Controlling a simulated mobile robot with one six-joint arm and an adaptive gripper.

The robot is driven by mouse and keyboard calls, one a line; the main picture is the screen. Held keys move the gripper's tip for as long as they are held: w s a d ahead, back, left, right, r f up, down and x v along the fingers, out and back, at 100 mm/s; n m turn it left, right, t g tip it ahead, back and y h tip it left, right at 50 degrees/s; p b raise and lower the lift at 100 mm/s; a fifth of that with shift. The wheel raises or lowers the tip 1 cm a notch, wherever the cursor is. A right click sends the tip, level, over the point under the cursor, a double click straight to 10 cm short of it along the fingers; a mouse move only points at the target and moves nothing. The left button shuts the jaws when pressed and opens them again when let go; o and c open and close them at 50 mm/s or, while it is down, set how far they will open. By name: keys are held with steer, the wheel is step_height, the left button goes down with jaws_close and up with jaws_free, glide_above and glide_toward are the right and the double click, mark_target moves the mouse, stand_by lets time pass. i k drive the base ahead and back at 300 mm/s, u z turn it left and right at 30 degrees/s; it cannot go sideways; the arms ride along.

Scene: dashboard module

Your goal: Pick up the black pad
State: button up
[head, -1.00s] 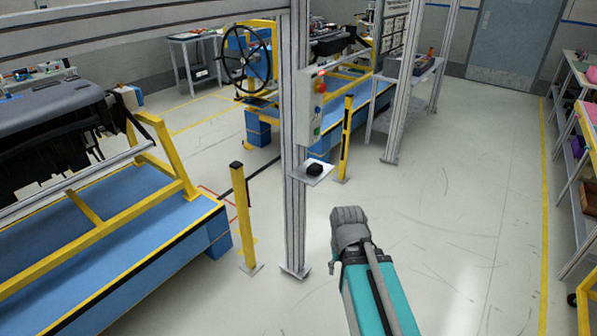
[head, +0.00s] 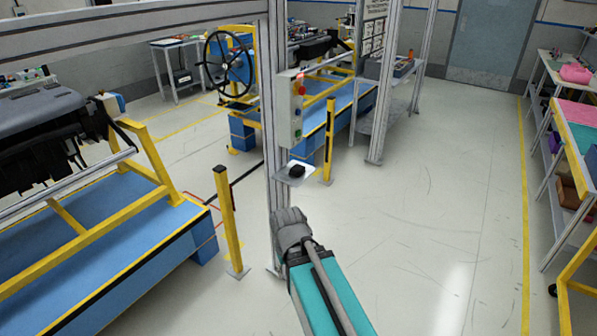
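The black pad (head: 297,169) is a small dark block. It lies on a small light shelf (head: 288,178) fixed to a grey metal post, below a control box. My arm reaches up from the bottom of the head view, and its grey end, my gripper (head: 289,217), is below the shelf in the picture, close to the post. The gripper appears apart from the pad. Its fingers cannot be made out, so I cannot see whether they are open or shut.
The grey post (head: 275,120) carries a control box (head: 290,108) with coloured buttons. Yellow posts stand at left (head: 229,222) and right (head: 329,140) of it. A blue platform (head: 110,245) with a dashboard module (head: 45,120) is at left. Open floor (head: 440,190) lies to the right.

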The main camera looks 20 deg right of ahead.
mark_target(297, 170)
steer(key=u, duration=0.1)
steer(key=i, duration=1)
steer(key=z, duration=0.1)
